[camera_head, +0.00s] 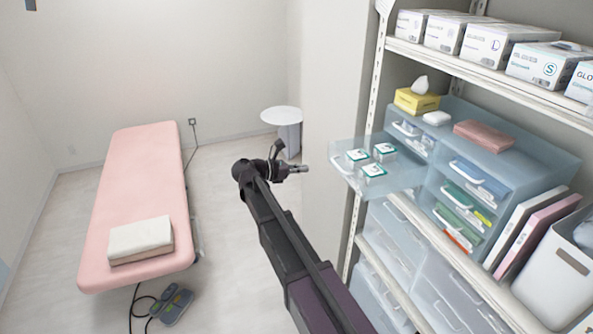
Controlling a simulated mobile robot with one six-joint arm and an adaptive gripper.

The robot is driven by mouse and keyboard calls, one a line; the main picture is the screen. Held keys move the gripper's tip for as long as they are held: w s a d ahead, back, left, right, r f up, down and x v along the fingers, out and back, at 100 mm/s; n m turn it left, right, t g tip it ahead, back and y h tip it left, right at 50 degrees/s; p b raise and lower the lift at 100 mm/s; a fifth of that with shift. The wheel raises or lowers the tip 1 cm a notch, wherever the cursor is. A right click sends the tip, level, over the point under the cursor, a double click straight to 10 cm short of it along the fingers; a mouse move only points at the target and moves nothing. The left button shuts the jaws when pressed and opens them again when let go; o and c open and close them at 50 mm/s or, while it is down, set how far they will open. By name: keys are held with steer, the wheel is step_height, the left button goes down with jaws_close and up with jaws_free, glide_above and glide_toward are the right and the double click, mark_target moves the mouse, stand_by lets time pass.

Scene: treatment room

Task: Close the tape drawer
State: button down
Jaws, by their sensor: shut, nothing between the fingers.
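The tape drawer (404,180) is a clear bluish drawer pulled well out of the left side of the drawer unit on the shelf. Several small white and green packs (384,150), which look like tape, lie in it. A white handle (341,166) is on its front. My gripper (304,170) is shut and empty. It appears left of the drawer's front in the picture, apart from it, pointing right. The exact depth gap is hard to tell.
The drawer unit (540,165) carries a yellow tissue box (416,101) and a pink stack (484,135). Glove boxes (498,43) fill the shelf above. Binders and a white bin (556,283) stand right. A pink bed (140,190) and round table (281,115) lie beyond.

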mark_target(337, 166)
steer(key=b+x, duration=0.1)
steer(key=x, duration=0.9)
steer(key=shift+w+d+b, duration=0.1)
steer(key=shift+d+b, duration=0.2)
steer(key=shift+b, duration=0.1)
steer(key=shift+w, duration=0.1)
